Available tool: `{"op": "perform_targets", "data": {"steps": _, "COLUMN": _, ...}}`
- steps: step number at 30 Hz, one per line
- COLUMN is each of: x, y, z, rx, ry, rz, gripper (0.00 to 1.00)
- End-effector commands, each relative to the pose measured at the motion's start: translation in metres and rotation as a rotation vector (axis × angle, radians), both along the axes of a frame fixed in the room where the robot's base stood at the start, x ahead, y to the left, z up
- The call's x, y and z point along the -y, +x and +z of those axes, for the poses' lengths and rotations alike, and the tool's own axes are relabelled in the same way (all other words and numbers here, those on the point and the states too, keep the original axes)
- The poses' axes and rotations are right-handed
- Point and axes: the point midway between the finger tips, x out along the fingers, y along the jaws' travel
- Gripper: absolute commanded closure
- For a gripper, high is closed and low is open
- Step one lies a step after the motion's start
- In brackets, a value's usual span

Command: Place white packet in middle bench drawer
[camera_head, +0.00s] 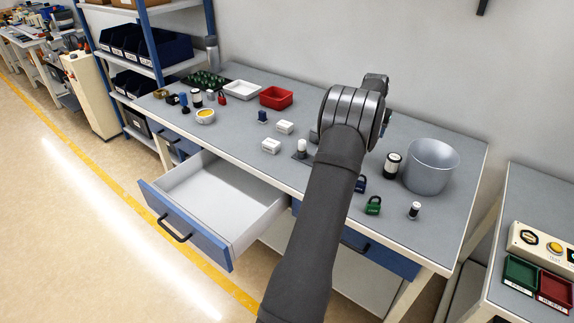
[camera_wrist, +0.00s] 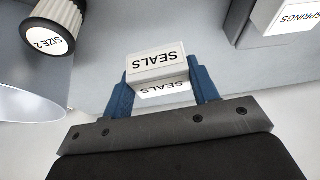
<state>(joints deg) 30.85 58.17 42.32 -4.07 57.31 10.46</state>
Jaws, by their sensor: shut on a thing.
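My gripper (camera_wrist: 161,78) has its two blue fingers closed on the sides of a white packet (camera_wrist: 156,62) marked SEALS in the wrist view. Grey surface shows behind the packet; its height above the bench is unclear. Two other white packets (camera_head: 285,127) (camera_head: 271,146) lie on the bench.
A grey metal bowl (camera_head: 431,166) and a black-and-white jar (camera_head: 393,165) stand at the right; the jar reads SIZE-2 in the wrist view (camera_wrist: 55,38). Red (camera_head: 276,97) and white (camera_head: 240,90) trays sit at the back left.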

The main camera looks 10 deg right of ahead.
Motion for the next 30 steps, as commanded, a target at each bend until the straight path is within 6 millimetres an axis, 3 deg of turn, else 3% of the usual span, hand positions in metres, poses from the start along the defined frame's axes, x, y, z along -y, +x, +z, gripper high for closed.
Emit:
{"op": "perform_targets", "data": {"steps": 5, "x": 0.0, "y": 0.001, "z": 0.018, "rx": 0.004, "ry": -0.002, "rz": 0.0, "gripper": 0.69}}
{"op": "perform_targets", "data": {"steps": 10, "x": 0.0, "y": 0.001, "z": 0.055, "rx": 0.005, "ry": -0.002, "rz": -0.001, "gripper": 0.69}}
{"op": "perform_targets", "data": {"steps": 17, "x": -0.045, "y": 0.0, "z": 0.055, "rx": -0.001, "ry": 0.001, "rz": 0.145, "gripper": 0.69}}
{"op": "perform_targets", "data": {"steps": 23, "x": -0.107, "y": -0.006, "z": 0.059, "rx": 0.001, "ry": 0.001, "rz": 0.347, "gripper": 0.69}}
{"op": "perform_targets", "data": {"steps": 30, "x": -0.219, "y": -0.038, "z": 0.063, "rx": 0.002, "ry": 0.002, "rz": 0.717, "gripper": 0.69}}
